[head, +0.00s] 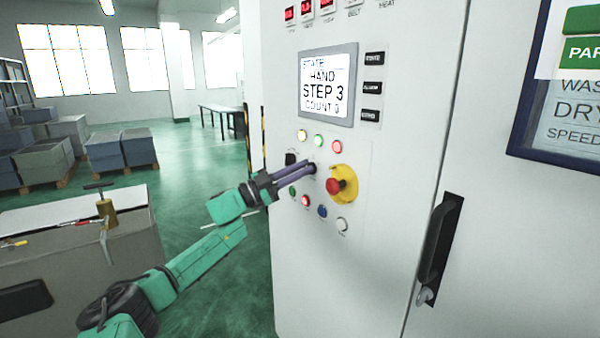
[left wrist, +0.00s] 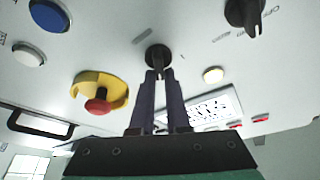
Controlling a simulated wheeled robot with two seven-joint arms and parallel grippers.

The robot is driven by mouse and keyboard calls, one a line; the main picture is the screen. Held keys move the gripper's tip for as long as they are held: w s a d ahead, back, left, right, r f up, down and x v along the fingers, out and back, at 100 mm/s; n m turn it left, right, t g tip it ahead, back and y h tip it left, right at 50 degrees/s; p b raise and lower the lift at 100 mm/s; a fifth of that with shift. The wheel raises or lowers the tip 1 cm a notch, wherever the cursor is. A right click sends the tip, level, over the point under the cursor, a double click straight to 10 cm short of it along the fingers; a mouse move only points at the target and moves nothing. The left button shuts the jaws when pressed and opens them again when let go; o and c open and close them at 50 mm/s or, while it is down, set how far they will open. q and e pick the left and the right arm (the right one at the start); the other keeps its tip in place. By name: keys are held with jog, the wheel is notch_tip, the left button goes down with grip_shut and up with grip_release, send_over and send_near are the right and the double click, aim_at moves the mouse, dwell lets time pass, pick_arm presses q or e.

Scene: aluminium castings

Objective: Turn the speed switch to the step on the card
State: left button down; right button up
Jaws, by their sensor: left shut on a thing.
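The speed switch (left wrist: 158,57) is a black rotary knob on the white cabinet front; in the head view it is mostly hidden by my fingers. My left gripper (head: 312,169) is shut on this knob, and the left wrist view (left wrist: 158,75) shows both fingertips at its sides. The screen (head: 328,86) reads HAND, STEP 3 and a COUNT line. The card (head: 575,110) in a dark blue frame at the right is cut off by the picture edge; PAR, WAS, DRY and SPEED show, but its step number does not. My right gripper is out of view.
A red emergency stop on a yellow base (head: 343,184) sits close right of my fingers. A second black knob (head: 291,159) is just left. Coloured buttons surround them. A black door handle (head: 440,240) stands out at right. A grey bench (head: 110,250) stands at left.

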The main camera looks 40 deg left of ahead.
pick_arm(q)
jog(key=shift+d+f+m+g+h, duration=0.1)
jog(key=shift+m+g+h, duration=0.45)
jog(key=shift+m, duration=1.45)
jog(key=c, duration=0.9)
grip_release()
jog(key=shift+f, duration=0.1)
